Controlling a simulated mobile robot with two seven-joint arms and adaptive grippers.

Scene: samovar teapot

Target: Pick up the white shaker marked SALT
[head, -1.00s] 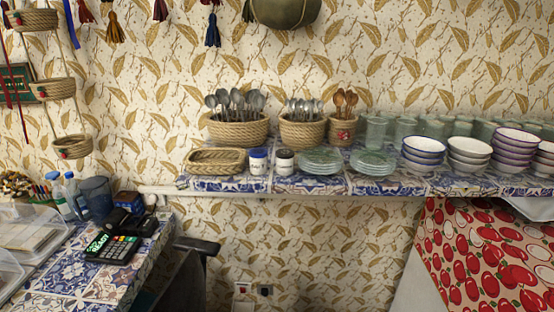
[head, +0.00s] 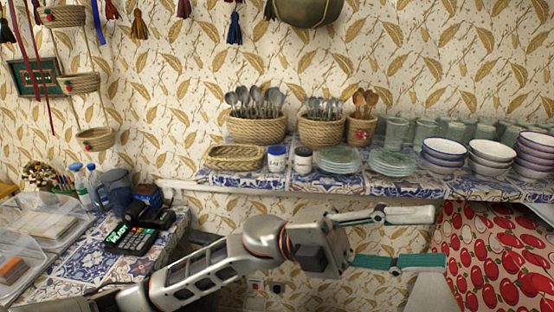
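The white shaker (head: 277,163) with a blue lid and small dark lettering stands upright on the blue-and-white tiled shelf (head: 335,184). The lettering looks like SALT but is small. A second white shaker (head: 303,162) with a dark lid stands just to its right. My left gripper (head: 430,238) is open and empty. It shows below and in front of the shelf, to the right of both shakers, with its fingers pointing right. My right gripper is not in view.
A low wicker basket (head: 235,157) sits left of the shakers. Stacked glass plates (head: 338,160) stand to their right. Spoon baskets (head: 257,130) stand behind. Bowls (head: 443,152) fill the right side. A card terminal (head: 131,239) lies on the lower left counter.

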